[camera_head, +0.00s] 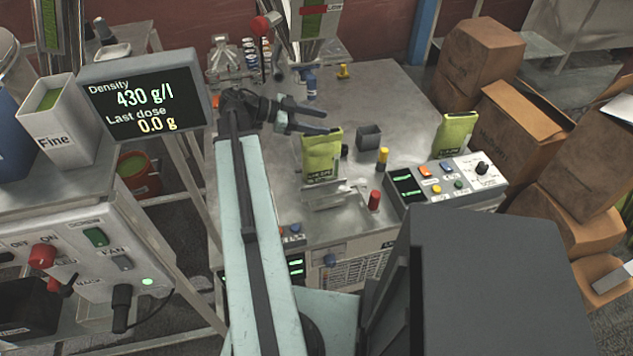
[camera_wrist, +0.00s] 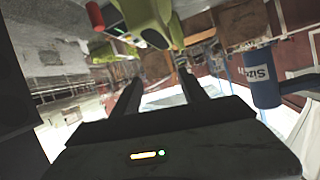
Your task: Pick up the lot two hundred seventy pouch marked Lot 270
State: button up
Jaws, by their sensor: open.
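Two green pouches stand upright in the head view. One pouch (camera_head: 321,160) is on the steel table close below my gripper, on a small metal stand. The other pouch (camera_head: 455,133) stands farther right, behind a control panel. Each has a dark label whose print is too small to read surely, so I cannot tell which is Lot 270. My gripper (camera_head: 326,121) is open and empty, its fingers pointing right, above and behind the nearer pouch in the picture. In the wrist view my gripper (camera_wrist: 160,76) shows two spread fingers, with a green shape (camera_wrist: 152,17) beyond them at the top.
A grey open box (camera_head: 369,137), a yellow-topped post (camera_head: 382,158) and a red knob (camera_head: 374,200) stand right of the nearer pouch. A button panel (camera_head: 447,188) is on the right. A density display (camera_head: 145,95) is on the left. Cardboard boxes (camera_head: 517,140) crowd the right side.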

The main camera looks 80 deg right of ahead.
jog(key=w+f+n+h+b, duration=0.1)
jog(key=w+f+n+b, duration=0.1)
jog(key=w+f+n, duration=0.3)
jog(key=m+b, duration=0.2)
jog(key=b, duration=0.1)
send_over(321, 156)
jog(key=d, duration=0.3)
jog(key=shift+w+a+f, duration=0.1)
jog(key=shift+w+f, duration=0.3)
jog(key=shift+f, duration=0.45)
jog(key=shift+s, duration=0.3)
grip_shut()
